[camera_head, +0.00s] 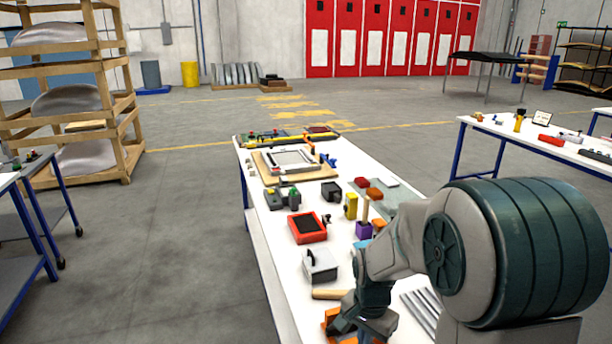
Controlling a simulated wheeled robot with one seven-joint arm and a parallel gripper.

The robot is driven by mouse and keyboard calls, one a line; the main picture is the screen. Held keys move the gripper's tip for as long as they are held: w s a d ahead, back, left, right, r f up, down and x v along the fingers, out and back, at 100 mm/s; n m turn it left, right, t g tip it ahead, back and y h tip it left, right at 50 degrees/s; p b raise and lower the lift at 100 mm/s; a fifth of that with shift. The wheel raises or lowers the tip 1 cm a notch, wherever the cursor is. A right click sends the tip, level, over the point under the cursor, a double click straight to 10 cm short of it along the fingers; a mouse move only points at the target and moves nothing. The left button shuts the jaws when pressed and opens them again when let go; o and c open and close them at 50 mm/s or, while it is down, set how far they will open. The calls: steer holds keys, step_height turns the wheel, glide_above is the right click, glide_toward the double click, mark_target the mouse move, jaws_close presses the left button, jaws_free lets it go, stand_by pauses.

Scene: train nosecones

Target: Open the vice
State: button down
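My arm reaches down from the right over the near end of the white workbench (265,232). My gripper (362,322) is at the bottom of the view, low over the bench, and its fingers are not clear. An orange object (332,318) shows beside and partly behind my gripper, cut by the lower edge. It may be the vice, but I cannot tell, nor whether its jaws are open. I cannot tell whether my gripper touches it. A small blue item (329,160) stands farther up the bench.
Near my gripper are a grey box with a handle (320,264), a wooden handle (329,294) and metal bars (422,308). A red tray (307,228) and a yellow item (350,205) stand beyond. Floor left of the bench (190,230) is clear.

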step_height(320, 180, down, 4)
steer(key=b, duration=0.2)
steer(key=shift+b, duration=0.3)
steer(key=shift+w+d, duration=0.15)
steer(key=shift+d, duration=0.1)
stand_by(0.4)
steer(key=shift+d, duration=0.1)
steer(key=shift+s, duration=0.35)
stand_by(0.4)
steer(key=shift+a+r, duration=0.25)
step_height(320, 180, up, 6)
steer(key=p, duration=0.4)
steer(key=shift+f, duration=0.2)
